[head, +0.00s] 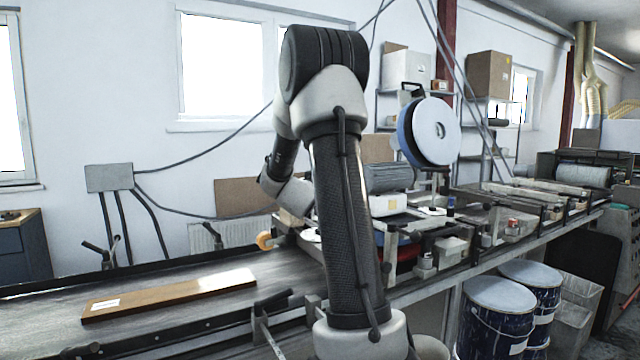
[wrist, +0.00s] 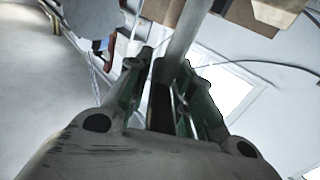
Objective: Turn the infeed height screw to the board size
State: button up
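A flat brown board (head: 170,295) with a white label lies on the conveyor (head: 40,312) at the left in the head view. The lacquering machine (head: 390,178) stands behind my arm, partly hidden by it. A small orange round knob (head: 264,241) shows at its near left end. I cannot pick out the infeed height screw for certain. My gripper is hidden in the head view. In the wrist view my gripper (wrist: 166,62) has its two green-lined fingers apart. A grey rod (wrist: 188,32) shows between the fingertips; I cannot tell whether they touch it.
A blue-rimmed white disc (head: 434,131) with a black handle stands above the machine. Blue drums (head: 497,310) stand under the conveyor at the right. A grey wall box (head: 109,178) with cables hangs at the left. The conveyor around the board is clear.

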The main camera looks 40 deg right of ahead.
grip_shut()
jog(key=shift+m+g, duration=0.3)
jog(key=shift+g, duration=0.1)
jog(key=m+g+h, duration=0.2)
jog(key=g, duration=0.1)
jog(key=shift+m+g, duration=0.3)
jog(key=shift+g, duration=0.1)
jog(key=m+g, duration=0.2)
jog(key=g, duration=0.1)
jog(key=m+g+h, duration=0.1)
jog(key=m+g, duration=0.1)
jog(key=g, duration=0.2)
jog(key=shift+s+m, duration=0.2)
jog(key=shift+m, duration=0.1)
jog(key=m+g, duration=0.2)
jog(key=g, duration=0.1)
jog(key=m+g+y, duration=0.1)
jog(key=m+g, duration=0.1)
jog(key=g, duration=0.1)
jog(key=shift+s+g+y, duration=0.15)
jog(key=shift+g+y, duration=0.15)
jog(key=shift+s+m+g+y, duration=0.15)
jog(key=shift+m+g+y, duration=1.5)
jog(key=shift+g, duration=0.55)
jog(key=shift+m+g, duration=0.3)
jog(key=shift+m, duration=0.15)
